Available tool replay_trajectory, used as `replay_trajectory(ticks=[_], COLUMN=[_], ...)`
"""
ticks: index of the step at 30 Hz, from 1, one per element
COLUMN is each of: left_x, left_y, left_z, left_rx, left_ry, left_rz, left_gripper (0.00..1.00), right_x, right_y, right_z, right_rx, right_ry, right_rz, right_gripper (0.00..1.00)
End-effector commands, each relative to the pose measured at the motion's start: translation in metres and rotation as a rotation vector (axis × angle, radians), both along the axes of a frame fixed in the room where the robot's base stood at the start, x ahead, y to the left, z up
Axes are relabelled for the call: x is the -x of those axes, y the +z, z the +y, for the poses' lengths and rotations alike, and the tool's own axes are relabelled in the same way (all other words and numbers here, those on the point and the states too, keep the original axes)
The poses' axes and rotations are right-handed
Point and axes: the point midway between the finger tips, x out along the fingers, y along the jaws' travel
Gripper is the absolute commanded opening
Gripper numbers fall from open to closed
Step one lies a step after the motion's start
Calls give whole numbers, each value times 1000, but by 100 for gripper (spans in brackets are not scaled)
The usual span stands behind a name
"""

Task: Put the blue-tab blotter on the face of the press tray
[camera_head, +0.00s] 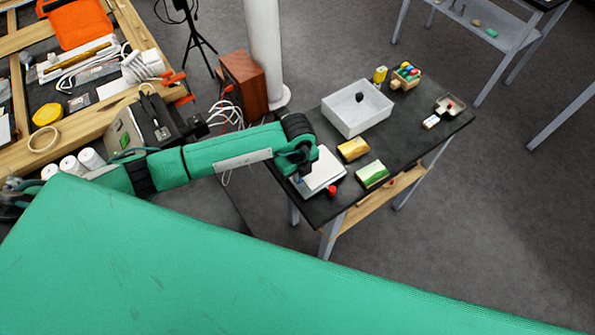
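A pale, flat tray-like piece (325,168) lies at the near left corner of the dark table, with a red knob (331,190) at its front edge. I take it to be the press tray. My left arm reaches in from the left, and my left gripper (301,178) is over the left part of this piece. The wrist hides the fingers, so I cannot tell whether they are open or shut. A bit of blue shows at the gripper, too small to identify. I cannot make out the blue-tab blotter for certain. My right gripper is not in view.
On the dark table (400,135) are a yellow block (353,149), a green-and-yellow block (372,174), a white bin (345,122) with a dark object, a yellow item (380,75), a coloured peg rack (406,76) and a small dish (440,104). A white column (264,45) stands behind.

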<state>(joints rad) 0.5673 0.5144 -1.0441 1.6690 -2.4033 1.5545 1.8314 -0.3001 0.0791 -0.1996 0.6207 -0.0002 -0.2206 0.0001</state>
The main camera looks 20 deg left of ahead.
Motion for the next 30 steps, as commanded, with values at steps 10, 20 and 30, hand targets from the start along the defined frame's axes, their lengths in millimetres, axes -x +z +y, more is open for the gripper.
replay_trajectory(ticks=[10,20,30], left_x=[0,0,-2], left_y=[-2,-1,45], left_z=[0,0,0], left_rx=[1,1,3], left_ry=[0,0,-1], left_rz=[-1,-1,-7], left_gripper=[16,24,24], right_x=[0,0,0], right_y=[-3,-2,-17], right_z=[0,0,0], right_rx=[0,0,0], right_ry=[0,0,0], right_rz=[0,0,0], right_gripper=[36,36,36])
